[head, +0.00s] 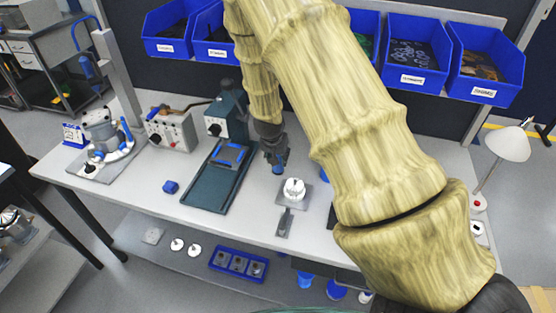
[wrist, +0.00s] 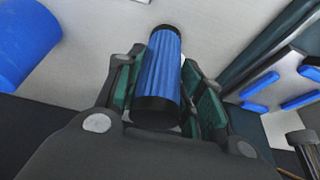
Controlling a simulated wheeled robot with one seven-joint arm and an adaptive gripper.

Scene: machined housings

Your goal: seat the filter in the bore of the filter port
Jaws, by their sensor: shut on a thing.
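The filter (wrist: 161,70) is a blue pleated cylinder with black end caps. In the wrist view it lies lengthwise between the green pads of my gripper (wrist: 163,88), which is shut on it. In the head view my gripper (head: 274,154) is above the back of the bench, with the blue filter (head: 279,168) showing just below it. A white round part (head: 294,190) stands on a small grey plate just in front and slightly right of the gripper, apart from the filter. It may be the filter port; its bore is too small to make out.
A dark green press (head: 212,190) stands left of the gripper. A small blue block (head: 170,187), a grey control box (head: 170,130) and a machined housing (head: 104,132) are further left. Blue bins (head: 411,55) hang behind. My arm hides the bench's right part.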

